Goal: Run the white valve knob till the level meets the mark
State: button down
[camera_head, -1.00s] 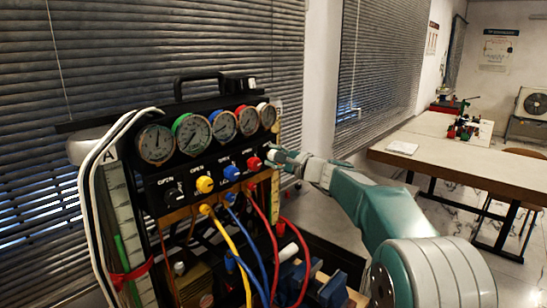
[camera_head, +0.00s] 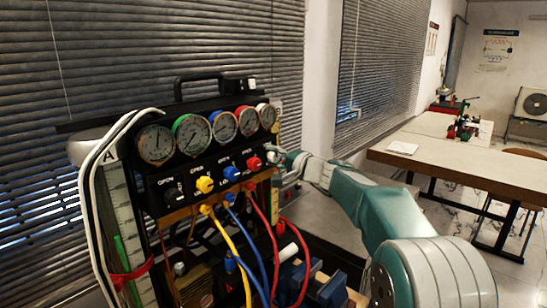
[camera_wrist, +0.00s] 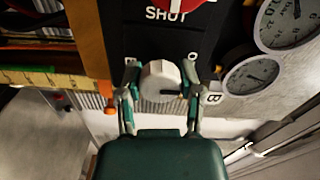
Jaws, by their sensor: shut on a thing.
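The white valve knob (camera_wrist: 160,80) sits between the two fingers of my gripper (camera_wrist: 158,88) in the wrist view; they are shut on its sides. A dark slot shows on its face. In the head view my gripper (camera_head: 284,162) is at the right end of the black panel and mostly covers the knob. A tube with green liquid (camera_head: 122,260) stands beside the ruler marked A (camera_head: 118,205), with a red band (camera_head: 132,275) around it. A yellow scale (camera_wrist: 50,79) lies left of the knob in the wrist view. I cannot tell which mark applies.
Several round gauges (camera_head: 222,125) line the panel's top. Yellow (camera_head: 205,185), blue (camera_head: 231,173) and red (camera_head: 253,163) knobs are left of my gripper. Yellow, blue and red hoses hang below. A wooden table (camera_head: 460,157) stands apart at the right.

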jog(key=shift+a+f, duration=0.1)
jog(key=shift+f, duration=0.3)
jog(key=shift+c, duration=1.3)
grip_release()
jog(key=shift+r, duration=0.1)
jog(key=shift+r, duration=0.1)
jog(key=shift+s+d, duration=0.25)
jog(key=shift+d, duration=0.15)
jog(key=v, duration=1.1)
